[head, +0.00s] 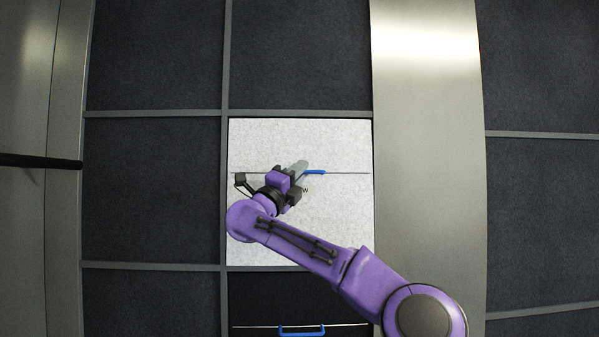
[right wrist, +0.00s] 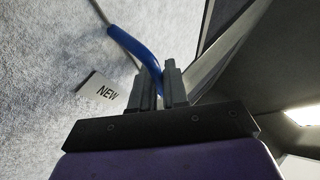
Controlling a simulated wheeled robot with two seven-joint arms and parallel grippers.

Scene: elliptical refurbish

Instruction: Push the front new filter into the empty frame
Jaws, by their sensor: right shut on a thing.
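The new filter (head: 330,225) is a white, fleecy square panel in the middle of the head view, lying within a cell of the metal frame grid (head: 226,190). A thin rod crosses it and carries a blue handle (head: 316,172). My right gripper (head: 300,167) is over the panel and shut on the blue handle, which also shows between the fingers in the right wrist view (right wrist: 140,48). A "NEW" label (right wrist: 107,92) lies on the white surface beside the fingers. My arm hides part of the panel. My left gripper is not in view.
Dark filter panels (head: 155,190) fill the neighbouring cells. Below the white panel is a dark cell with a rod and another blue handle (head: 302,331). A broad bare metal strip (head: 428,120) runs along the right. A black bar (head: 40,161) juts in at the left.

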